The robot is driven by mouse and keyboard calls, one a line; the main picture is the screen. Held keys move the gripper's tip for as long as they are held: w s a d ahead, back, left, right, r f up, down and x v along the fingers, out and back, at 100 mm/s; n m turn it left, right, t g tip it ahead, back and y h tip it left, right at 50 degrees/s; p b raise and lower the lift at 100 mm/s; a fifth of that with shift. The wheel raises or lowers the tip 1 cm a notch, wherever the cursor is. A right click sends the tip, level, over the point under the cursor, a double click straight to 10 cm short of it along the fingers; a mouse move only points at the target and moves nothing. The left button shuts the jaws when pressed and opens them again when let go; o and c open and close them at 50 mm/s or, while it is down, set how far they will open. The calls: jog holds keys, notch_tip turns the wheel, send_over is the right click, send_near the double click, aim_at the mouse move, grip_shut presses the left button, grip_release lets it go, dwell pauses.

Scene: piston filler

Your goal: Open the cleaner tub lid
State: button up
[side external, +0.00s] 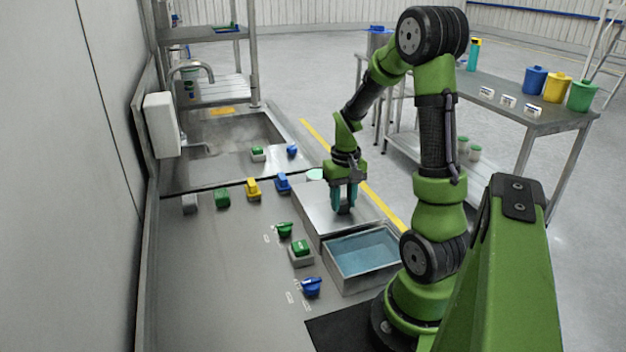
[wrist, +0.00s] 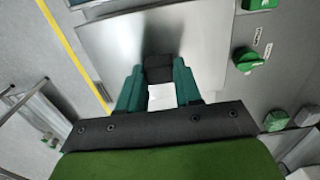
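The cleaner tub (side external: 336,283) is a metal box on the bench, and blue liquid shows in its open front part. The flat metal lid (side external: 317,208) lies just behind that opening, and its plate fills the upper middle of the wrist view (wrist: 105,45). A black lid handle (side external: 344,209) stands on the plate; it also shows in the wrist view (wrist: 159,68). My gripper (side external: 345,200) points down over the lid, its teal fingers on either side of the handle. In the wrist view the fingers (wrist: 159,78) appear to press against it, with little or no gap.
Green (side external: 285,229) and blue (side external: 311,287) knobs and a green button (side external: 301,249) sit left of the tub. A row of coloured switches (side external: 253,188) and a sink (side external: 235,132) lie farther back. The bench's left front is clear.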

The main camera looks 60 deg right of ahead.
grip_shut()
jog(key=w+d, duration=0.8)
jog(key=shift+w+d, duration=0.3)
jog(key=shift+r, duration=0.1)
jog(key=o, duration=0.8)
grip_release()
notch_tip(320, 180, up, 17)
jog(key=shift+f, duration=0.1)
